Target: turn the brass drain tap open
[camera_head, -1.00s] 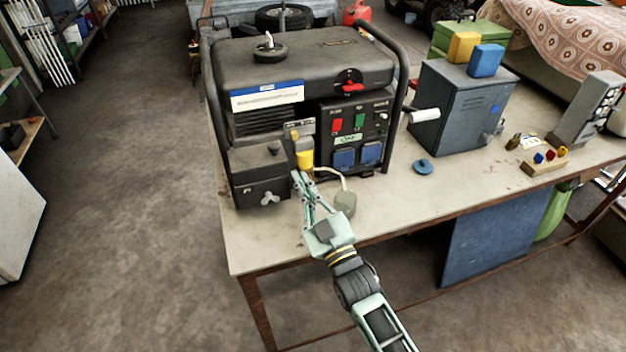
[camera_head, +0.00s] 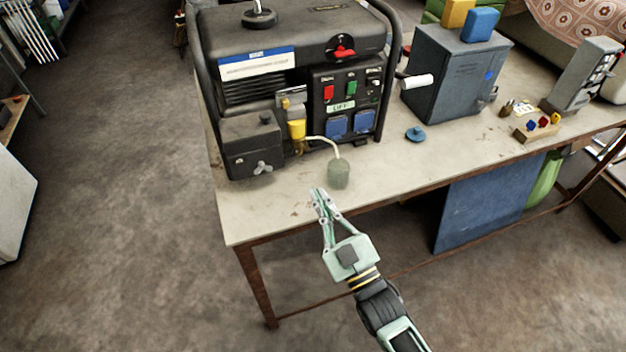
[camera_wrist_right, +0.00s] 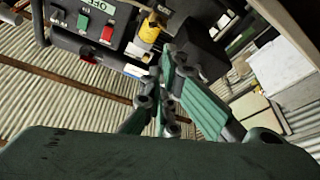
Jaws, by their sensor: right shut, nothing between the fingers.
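The black generator (camera_head: 290,75) stands on the workbench. On its front hangs a yellow cup (camera_head: 297,130), with a small brass-coloured part, the drain tap (camera_head: 299,147), just below it. The tap is too small to tell how its handle is turned. A pale hose runs from there to a small greenish jar (camera_head: 339,174) on the bench. My right gripper (camera_head: 318,191) is shut and empty, in front of the generator and apart from the tap and jar. In the right wrist view the yellow cup (camera_wrist_right: 150,30) shows beyond the fingertips (camera_wrist_right: 168,50). My left gripper is not in view.
To the right stand a grey-blue metal box (camera_head: 452,75) with a white-handled crank, a blue knob-like lid (camera_head: 415,134) and a wooden block with coloured pieces (camera_head: 537,129). The bench top (camera_head: 275,210) is clear along its front left edge.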

